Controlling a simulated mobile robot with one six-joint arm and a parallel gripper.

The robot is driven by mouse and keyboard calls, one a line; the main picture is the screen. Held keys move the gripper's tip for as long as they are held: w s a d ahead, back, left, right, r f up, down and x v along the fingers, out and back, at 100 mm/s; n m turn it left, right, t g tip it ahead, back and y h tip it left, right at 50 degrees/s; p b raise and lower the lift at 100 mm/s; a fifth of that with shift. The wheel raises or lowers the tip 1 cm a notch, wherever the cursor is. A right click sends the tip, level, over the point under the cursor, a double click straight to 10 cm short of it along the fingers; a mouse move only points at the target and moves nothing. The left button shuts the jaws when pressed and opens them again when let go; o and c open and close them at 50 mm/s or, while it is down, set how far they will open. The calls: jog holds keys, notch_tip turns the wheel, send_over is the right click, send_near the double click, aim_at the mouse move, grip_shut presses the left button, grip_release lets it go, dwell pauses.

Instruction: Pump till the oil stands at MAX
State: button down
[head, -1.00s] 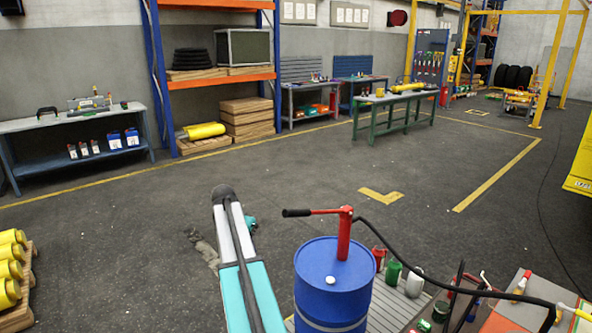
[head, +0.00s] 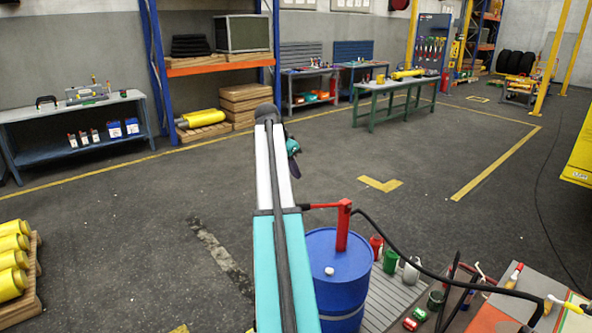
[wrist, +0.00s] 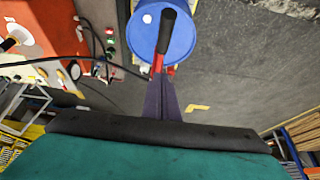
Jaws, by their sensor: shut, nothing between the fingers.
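The red hand pump (head: 343,225) stands on the blue drum (head: 328,262). Its lever points left, and my arm hides the lever's end in the head view. In the wrist view, the lever's black grip (wrist: 166,30) shows over the drum top (wrist: 181,40). My gripper (head: 297,174) is shut and empty, pointing down beyond the lever. Its dark fingers (wrist: 160,80) show in the wrist view beside the red part of the pump; I cannot tell whether they touch. No oil level or MAX mark can be made out.
A black hose (head: 440,275) runs from the pump to the right, over an orange-and-grey bench (head: 500,305). Several cans (head: 390,261) stand beside the drum. Yellow cylinders (head: 12,262) lie on a pallet at left. The floor behind the drum is clear.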

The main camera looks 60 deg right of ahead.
jog(key=shift+f, duration=0.1)
jog(key=shift+f+b, duration=1.45)
jog(key=shift+f, duration=2)
jog(key=shift+f+b, duration=4.35)
jog(key=shift+f, duration=4.95)
notch_tip(320, 180, up, 18)
jog(key=p, duration=0.8)
jog(key=shift+r, duration=0.25)
